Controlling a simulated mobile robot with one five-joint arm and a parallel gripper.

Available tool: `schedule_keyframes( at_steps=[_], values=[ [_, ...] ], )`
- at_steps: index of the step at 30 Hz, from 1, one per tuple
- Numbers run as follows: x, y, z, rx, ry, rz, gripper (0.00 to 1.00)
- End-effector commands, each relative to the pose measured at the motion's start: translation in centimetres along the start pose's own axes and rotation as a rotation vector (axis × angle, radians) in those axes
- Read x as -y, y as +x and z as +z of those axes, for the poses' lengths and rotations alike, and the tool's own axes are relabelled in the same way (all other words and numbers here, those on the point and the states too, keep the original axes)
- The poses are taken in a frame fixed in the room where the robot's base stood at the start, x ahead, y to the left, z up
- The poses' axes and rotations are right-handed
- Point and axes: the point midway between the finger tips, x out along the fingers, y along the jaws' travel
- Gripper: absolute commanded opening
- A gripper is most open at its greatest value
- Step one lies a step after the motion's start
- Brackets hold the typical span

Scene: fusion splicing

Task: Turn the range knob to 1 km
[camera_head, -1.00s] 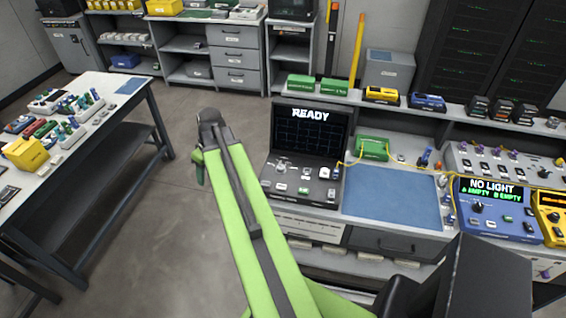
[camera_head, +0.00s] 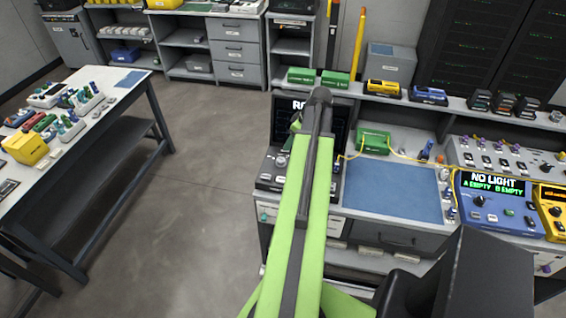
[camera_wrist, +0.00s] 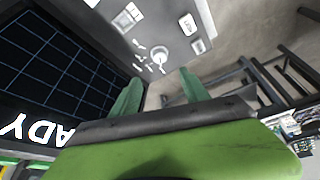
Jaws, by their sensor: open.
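The dark instrument with the raised screen (camera_head: 282,112) stands on the bench, its screen text partly hidden behind my arm. A round pale knob (camera_head: 281,160) sits on its control panel; it also shows in the wrist view (camera_wrist: 160,54), with white marks around it. Its labels are too small to read, so I cannot tell its setting or confirm it is the range knob. My gripper (camera_wrist: 161,76) is open and empty, its two green fingers apart, above the panel in front of the screen. The knob appears between and beyond the fingertips, apart from them.
A blue mat (camera_head: 392,190) lies right of the instrument. A green box (camera_head: 374,141) with a yellow cable stands behind it. A blue device (camera_head: 500,210) reading NO LIGHT is farther right. Open floor (camera_head: 190,220) lies to the left, before a side table (camera_head: 100,110).

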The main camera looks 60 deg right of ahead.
Motion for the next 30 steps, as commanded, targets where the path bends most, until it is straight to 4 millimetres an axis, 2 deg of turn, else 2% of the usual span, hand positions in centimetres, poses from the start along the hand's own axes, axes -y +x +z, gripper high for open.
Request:
schedule_keyframes(
  at_steps=[1,15,20,28,30],
  values=[
    [-0.1,2.1,0.4,0.0,-0.001,0.0,0.54],
    [-0.1,12.5,0.4,0.001,0.0,0.0,0.54],
    [-0.1,14.0,0.2,0.001,0.001,0.0,0.54],
    [-0.1,13.8,0.1,0.001,0.001,0.001,0.54],
    [-0.1,13.8,0.1,0.001,0.001,0.001,0.44]
  ],
)
